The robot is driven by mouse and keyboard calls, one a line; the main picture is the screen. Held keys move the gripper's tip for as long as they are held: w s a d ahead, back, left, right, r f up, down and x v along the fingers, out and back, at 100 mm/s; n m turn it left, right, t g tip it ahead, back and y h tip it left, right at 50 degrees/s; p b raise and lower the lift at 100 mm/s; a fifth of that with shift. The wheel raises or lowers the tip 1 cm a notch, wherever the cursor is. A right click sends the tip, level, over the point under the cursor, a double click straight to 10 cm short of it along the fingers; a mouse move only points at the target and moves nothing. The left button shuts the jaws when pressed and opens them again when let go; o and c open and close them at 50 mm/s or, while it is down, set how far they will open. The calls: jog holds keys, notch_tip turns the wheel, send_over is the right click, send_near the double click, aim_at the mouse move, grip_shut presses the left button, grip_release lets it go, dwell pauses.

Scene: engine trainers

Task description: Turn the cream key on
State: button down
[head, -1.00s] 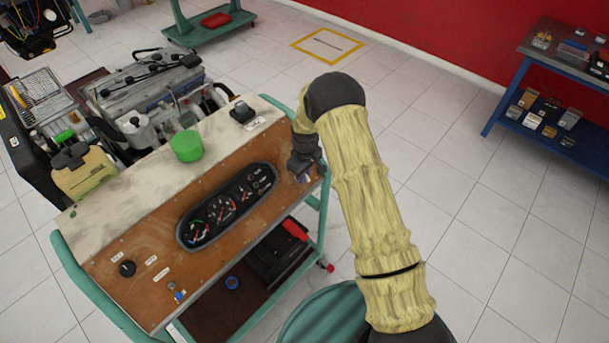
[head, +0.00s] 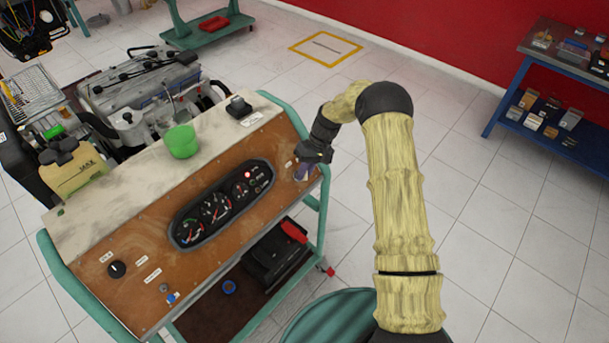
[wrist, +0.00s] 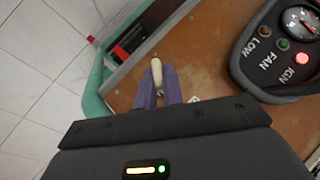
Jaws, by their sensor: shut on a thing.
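The cream key (wrist: 156,73) stands out of the brown panel at its right end. My gripper (wrist: 159,90) has its purple fingers shut on the key, one on each side, and the key's cream tip shows between and beyond them. In the head view, my gripper (head: 303,173) is at the panel's right edge and the key is hidden. The gauge cluster (head: 222,207) is left of my gripper. Its red IGN light (wrist: 302,58) is lit in the wrist view.
The brown panel (head: 145,235) carries a black knob (head: 117,269) at its left. A green cup (head: 181,142) and a black switch box (head: 238,107) stand on the top ledge. A teal rail (head: 322,205) runs close beside my gripper.

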jog(key=shift+d+m+y, duration=0.1)
jog(key=shift+m+y, duration=0.2)
jog(key=c, duration=1.5)
grip_release()
jog(key=b+v, duration=0.3)
jog(key=v, duration=1.4)
jog(key=shift+w+d+r+b, duration=0.1)
jog(key=shift+w+r+b, duration=0.05)
jog(key=shift+w+b, duration=0.15)
